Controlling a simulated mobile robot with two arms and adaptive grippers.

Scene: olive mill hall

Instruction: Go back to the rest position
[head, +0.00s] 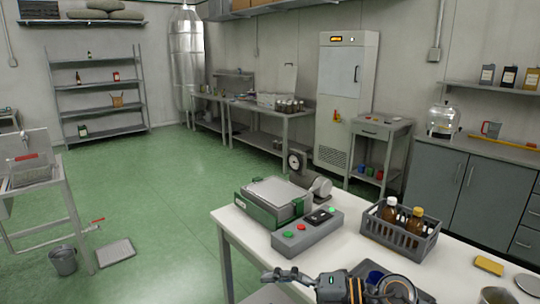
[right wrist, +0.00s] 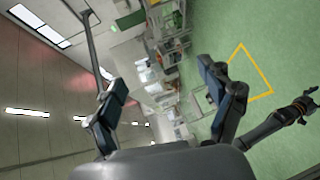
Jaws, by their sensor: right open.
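My right gripper (head: 288,278) shows at the bottom of the head view, beside the near edge of the white table (head: 258,240), its fingers toward the left. In the right wrist view the same gripper (right wrist: 155,72) has its two fingers wide apart with nothing between them. Another dark arm end, seemingly my left gripper (right wrist: 308,104), shows at the right edge of that view. It is too small to tell its jaws. The left arm does not show in the head view.
On the table stand a green-based device (head: 262,210), a grey button box (head: 305,235) and a grey crate (head: 400,238) with bottles. Green floor (head: 150,200) is open beyond.

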